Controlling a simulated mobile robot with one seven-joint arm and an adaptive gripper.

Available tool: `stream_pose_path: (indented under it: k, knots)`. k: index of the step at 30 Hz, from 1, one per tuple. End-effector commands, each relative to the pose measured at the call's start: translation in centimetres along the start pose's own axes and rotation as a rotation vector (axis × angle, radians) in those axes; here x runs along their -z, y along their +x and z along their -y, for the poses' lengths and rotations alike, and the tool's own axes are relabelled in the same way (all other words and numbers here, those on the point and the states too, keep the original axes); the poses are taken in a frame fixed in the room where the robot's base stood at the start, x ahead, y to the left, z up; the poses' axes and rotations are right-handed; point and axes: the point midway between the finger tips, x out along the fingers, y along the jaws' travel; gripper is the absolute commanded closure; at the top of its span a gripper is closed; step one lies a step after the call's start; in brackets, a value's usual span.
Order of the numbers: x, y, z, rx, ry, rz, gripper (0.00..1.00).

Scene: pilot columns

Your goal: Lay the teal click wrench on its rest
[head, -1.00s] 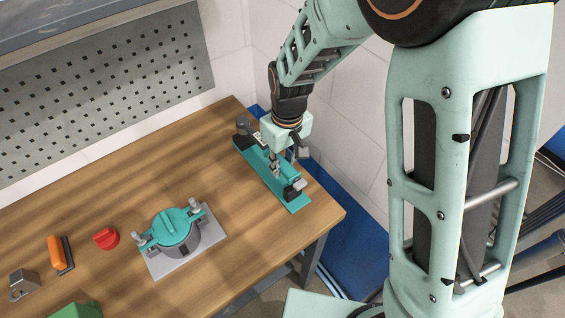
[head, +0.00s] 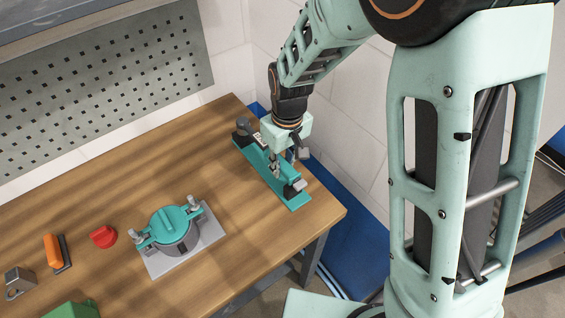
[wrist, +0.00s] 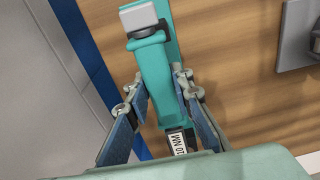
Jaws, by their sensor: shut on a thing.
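The teal click wrench (wrist: 153,75) is between the fingers of my gripper (wrist: 163,88) in the wrist view. It has a light grey block with a dark collar at one end and a white "10 NM" label near my palm. Its teal rest (head: 297,205) is a long base near the table's right corner in the head view. The wrench lies lengthwise along the rest, low over it or on it; I cannot tell whether it touches. My gripper (head: 275,170) points down at the middle of the rest, shut on the wrench. My fingers hide part of the wrench.
A round grey pot with a teal clamped lid (head: 172,223) stands on a grey plate left of the rest. Further left are a red knob (head: 103,236), an orange-handled tool (head: 53,250) and a green block (head: 72,310). Walls rise behind and to the right.

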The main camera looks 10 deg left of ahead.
Motion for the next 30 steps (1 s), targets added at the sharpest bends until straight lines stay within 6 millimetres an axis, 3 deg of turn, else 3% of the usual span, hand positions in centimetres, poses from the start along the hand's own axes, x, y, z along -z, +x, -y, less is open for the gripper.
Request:
stream_pose_path:
  k: [12,13,18,26,30]
  knots:
    - [0.0,1.2,0.0,-0.001,0.000,-0.002,1.00]
    - [0.0,1.1,0.0,-0.001,0.000,-0.003,0.76]
    - [0.0,1.1,0.0,0.000,0.000,-0.002,0.59]
    - [-0.2,1.1,0.0,0.001,0.000,0.002,0.59]
    - [-0.1,0.2,0.0,0.000,0.000,-0.001,0.59]
